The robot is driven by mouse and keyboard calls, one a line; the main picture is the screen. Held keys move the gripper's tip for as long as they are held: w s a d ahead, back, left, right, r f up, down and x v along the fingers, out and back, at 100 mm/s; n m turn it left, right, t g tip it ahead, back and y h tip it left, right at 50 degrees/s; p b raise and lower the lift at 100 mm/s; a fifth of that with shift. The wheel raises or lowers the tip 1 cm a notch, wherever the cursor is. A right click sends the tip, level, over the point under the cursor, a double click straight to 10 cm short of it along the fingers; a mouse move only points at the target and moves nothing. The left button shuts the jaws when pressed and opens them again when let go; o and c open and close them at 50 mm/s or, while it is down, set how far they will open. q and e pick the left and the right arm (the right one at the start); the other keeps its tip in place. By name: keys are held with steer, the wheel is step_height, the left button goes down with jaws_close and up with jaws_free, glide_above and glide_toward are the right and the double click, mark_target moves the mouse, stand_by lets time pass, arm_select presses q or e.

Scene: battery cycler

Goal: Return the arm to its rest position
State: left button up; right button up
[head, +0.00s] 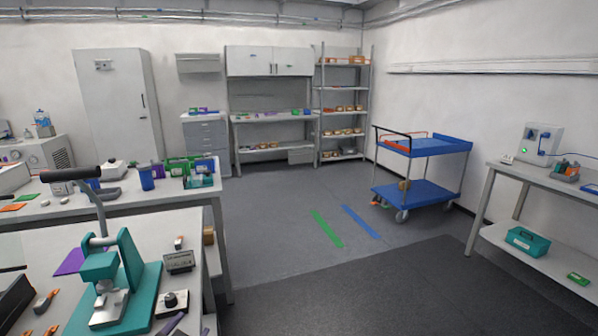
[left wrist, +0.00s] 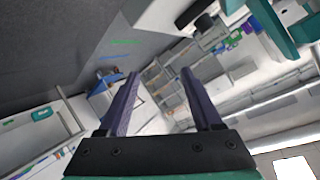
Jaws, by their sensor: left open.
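My left gripper shows in the left wrist view (left wrist: 160,74) with its two dark purple fingers apart and nothing between them. In the head view only what seem to be its fingertips (head: 188,325) show at the bottom edge, right of the teal press (head: 130,265) on the near bench. I cannot tell its exact height above the bench. My right gripper is in neither view.
The near bench (head: 40,245) also holds a small dark box-like device (head: 179,262) and a black-knobbed block (head: 172,303). A blue cart (head: 415,195) stands on open floor. A side table (head: 540,180) is at the right.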

arm_select(q)
steer(key=s+f+n+g+h, duration=0.1)
steer(key=s+f+n+g, duration=0.3)
steer(key=s+f+g, duration=0.8)
steer(key=s+f+t, duration=0.1)
steer(key=s+f, duration=0.4)
steer(key=f, duration=0.8)
steer(key=s+f, duration=0.4)
steer(key=f, duration=1)
steer(key=s+a+f, duration=0.3)
steer(key=s+f, duration=0.8)
steer(key=s, duration=0.4)
steer(key=shift+s+f+m+g, duration=0.3)
steer(key=shift+s+m, duration=0.05)
steer(key=shift+m, duration=0.05)
